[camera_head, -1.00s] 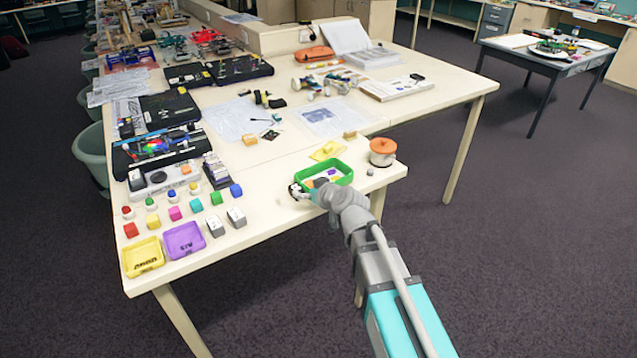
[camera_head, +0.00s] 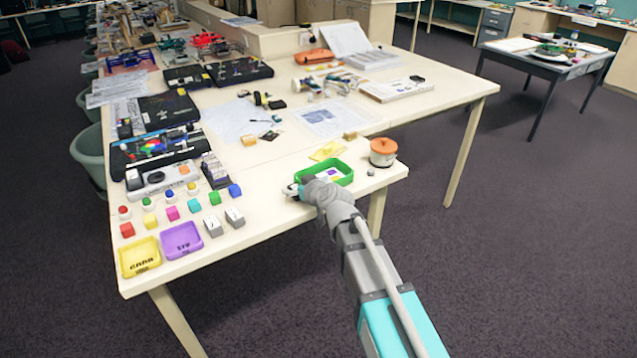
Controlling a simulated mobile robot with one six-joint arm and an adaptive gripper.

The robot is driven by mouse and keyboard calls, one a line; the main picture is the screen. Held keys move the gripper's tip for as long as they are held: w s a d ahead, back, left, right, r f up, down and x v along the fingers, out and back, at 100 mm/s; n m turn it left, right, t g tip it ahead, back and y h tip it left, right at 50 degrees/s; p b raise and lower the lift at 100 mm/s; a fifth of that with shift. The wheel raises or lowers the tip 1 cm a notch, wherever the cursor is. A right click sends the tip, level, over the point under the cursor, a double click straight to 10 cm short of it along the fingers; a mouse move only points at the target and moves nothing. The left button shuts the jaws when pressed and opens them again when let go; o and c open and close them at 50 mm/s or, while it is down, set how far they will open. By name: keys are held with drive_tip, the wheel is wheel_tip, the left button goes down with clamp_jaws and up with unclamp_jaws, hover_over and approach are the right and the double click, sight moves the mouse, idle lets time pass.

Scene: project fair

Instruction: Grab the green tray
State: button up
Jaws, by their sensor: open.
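The green tray (camera_head: 345,174) sits on the table near its front right corner, with small coloured pieces inside. My gripper (camera_head: 292,190) is at the tray's near left side, low over the table. My wrist hides part of the tray's near side. The jaws are open; I cannot tell whether a finger touches the tray's rim.
An orange-lidded pot (camera_head: 383,153) stands right of the tray and a yellow piece (camera_head: 327,151) lies behind it. A purple tray (camera_head: 181,240), a yellow tray (camera_head: 140,256) and several coloured blocks stand to the left. The table between the blocks and my gripper is clear.

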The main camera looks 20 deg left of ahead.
idle(0.3)
clamp_jaws()
idle(0.4)
